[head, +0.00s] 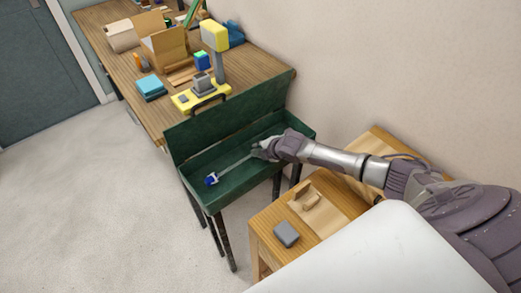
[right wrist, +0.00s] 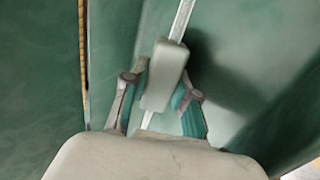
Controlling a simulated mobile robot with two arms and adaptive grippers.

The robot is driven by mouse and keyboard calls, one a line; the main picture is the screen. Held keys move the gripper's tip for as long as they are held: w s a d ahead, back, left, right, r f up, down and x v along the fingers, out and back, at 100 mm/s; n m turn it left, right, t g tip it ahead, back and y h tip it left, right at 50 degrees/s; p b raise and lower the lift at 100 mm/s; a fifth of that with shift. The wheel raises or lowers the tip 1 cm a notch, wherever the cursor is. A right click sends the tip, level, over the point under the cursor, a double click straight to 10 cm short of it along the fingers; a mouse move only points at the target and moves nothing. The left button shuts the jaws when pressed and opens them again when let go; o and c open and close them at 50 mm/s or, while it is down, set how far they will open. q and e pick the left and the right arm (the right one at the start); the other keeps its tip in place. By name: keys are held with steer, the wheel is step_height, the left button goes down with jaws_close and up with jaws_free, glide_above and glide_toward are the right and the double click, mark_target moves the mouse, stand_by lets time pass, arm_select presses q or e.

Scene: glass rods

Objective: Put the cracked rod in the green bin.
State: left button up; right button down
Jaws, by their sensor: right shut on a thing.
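The green bin (head: 230,192) is a long open trough on dark legs in the middle of the head view. My right gripper (head: 259,152) is over its right end, shut on a thin pale rod (head: 234,166). The rod slants down and left over the bin's inside, with a blue and white end (head: 211,179) at the left. Whether it touches the bin floor I cannot tell. The right wrist view shows the rod (right wrist: 182,20) running up from my right gripper (right wrist: 163,88) against green walls. No crack can be made out. My left gripper is not in view.
A wooden table (head: 120,72) behind the bin bears cardboard boxes, a yellow device (head: 214,38) and a blue block (head: 151,87). A wooden stand (head: 265,233) at the front right holds a grey block (head: 286,234). Open floor lies at left.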

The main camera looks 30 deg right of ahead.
steer(key=shift+s+f, duration=0.15)
steer(key=shift+f, duration=0.1)
steer(key=c, duration=0.8)
jaws_free()
steer(key=shift+s+f, duration=0.1)
steer(key=shift+f, duration=0.1)
steer(key=shift+s, duration=0.1)
steer(key=v, duration=1.2)
steer(key=shift+w+d, duration=0.15)
steer(key=shift+w, duration=0.15)
steer(key=shift+r, duration=0.4)
